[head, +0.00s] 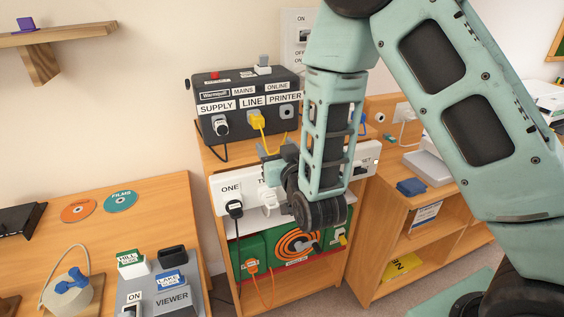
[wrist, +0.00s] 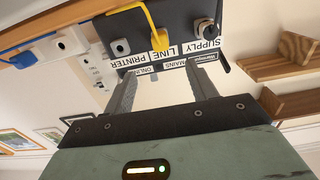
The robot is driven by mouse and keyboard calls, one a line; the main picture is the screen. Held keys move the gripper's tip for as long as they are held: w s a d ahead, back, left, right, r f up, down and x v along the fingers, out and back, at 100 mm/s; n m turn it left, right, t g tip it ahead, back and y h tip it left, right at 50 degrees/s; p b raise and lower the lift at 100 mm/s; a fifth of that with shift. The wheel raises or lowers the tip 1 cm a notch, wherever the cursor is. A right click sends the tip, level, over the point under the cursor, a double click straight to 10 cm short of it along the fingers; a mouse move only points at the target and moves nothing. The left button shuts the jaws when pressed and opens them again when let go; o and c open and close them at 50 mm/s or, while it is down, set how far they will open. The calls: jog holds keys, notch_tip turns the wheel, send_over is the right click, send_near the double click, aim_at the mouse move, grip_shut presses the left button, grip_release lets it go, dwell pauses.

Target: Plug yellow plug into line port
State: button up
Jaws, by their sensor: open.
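The yellow plug (head: 257,121) sits at the line port, under the LINE label on the black box (head: 205,130). It covers the port, and its yellow cord hangs down to the right. In the wrist view, which is upside down, the yellow plug (wrist: 156,42) shows at the same port, with its cord running up out of view. My gripper (wrist: 160,72) is open and empty, its fingers apart and pointing at the box. The plug shows beyond the fingertips, between the two fingers. In the head view my arm partly hides my gripper (head: 277,164).
A green panel with an orange cable (head: 296,243) is lower down. A wooden shelf (head: 60,37) juts from the wall at left.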

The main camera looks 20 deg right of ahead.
jog(key=s+p, duration=0.1)
jog(key=s, duration=0.2)
jog(key=shift+s+p, duration=0.25)
jog(key=shift+p, duration=0.1)
jog(key=shift+a, duration=0.1)
dwell(0.4)
